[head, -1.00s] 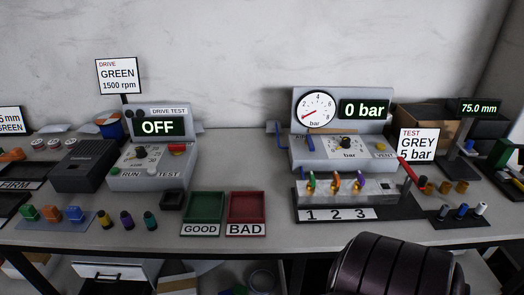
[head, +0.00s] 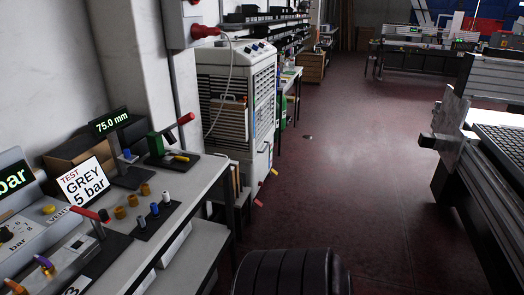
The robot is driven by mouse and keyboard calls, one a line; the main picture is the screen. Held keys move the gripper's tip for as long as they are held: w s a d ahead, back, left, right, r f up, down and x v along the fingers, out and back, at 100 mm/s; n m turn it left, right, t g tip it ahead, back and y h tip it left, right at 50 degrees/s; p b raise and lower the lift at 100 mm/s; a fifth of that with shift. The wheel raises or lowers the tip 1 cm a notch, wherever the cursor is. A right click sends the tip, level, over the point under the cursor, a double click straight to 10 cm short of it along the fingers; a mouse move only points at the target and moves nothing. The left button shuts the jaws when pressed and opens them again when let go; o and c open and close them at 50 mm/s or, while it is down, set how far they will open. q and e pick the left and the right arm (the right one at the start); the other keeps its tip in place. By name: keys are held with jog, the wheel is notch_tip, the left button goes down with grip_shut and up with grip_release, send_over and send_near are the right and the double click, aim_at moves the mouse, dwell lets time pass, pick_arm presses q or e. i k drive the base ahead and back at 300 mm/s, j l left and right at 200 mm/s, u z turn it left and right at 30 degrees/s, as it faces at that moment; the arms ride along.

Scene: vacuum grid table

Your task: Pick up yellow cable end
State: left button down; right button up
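No yellow cable end can be made out in the head view. Neither of my grippers shows. A dark ribbed part of my own body is at the bottom middle. The vacuum grid table (head: 501,147), with a dark perforated top and a grey metal frame, stands at the right edge and is cut off by the picture.
A test bench (head: 205,183) with gauges, a "GREY 5 bar" sign (head: 84,186) and small fittings runs along the left. A white cabinet (head: 236,100) stands behind it. The dark red floor (head: 340,170) between bench and grid table is mostly clear.

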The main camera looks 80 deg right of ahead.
aim_at(181, 158)
jog(key=i+l+z, duration=0.1)
jog(key=l+z, duration=0.3)
jog(key=i+l+z, duration=0.1)
jog(key=z, duration=0.35)
jog(key=i+l+z, duration=0.15)
jog(key=z, duration=0.25)
jog(key=i+l+z, duration=0.2)
jog(key=z, duration=0.25)
jog(key=i+l, duration=0.15)
